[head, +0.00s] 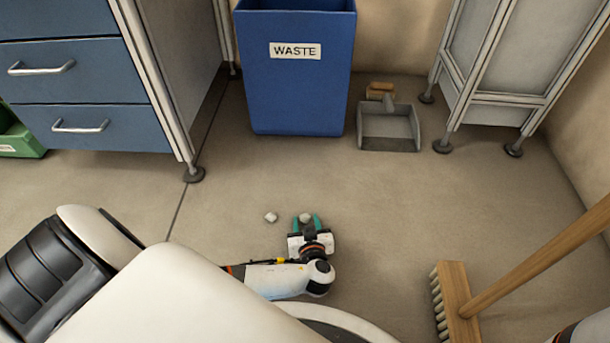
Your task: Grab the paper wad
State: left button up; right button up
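A small pale paper wad (271,217) lies on the floor in the middle of the head view. A second small greyish wad (306,217) is to its right, between the teal fingertips of my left gripper (306,221). The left gripper points away from me, low over the floor, with its fingers spread to either side of this wad. I cannot see clearly whether the fingers touch it. My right gripper is not in view; only a piece of my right arm shows at the bottom right corner.
A blue waste bin (298,85) stands at the back, with a grey dustpan (389,128) to its right. A blue drawer cabinet (85,85) is at left, a grey cabinet (500,60) at right. A wooden broom (458,300) is at lower right. The floor between is clear.

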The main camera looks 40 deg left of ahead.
pick_arm(q)
jog(key=c, duration=0.7)
jog(key=shift+r, duration=0.1)
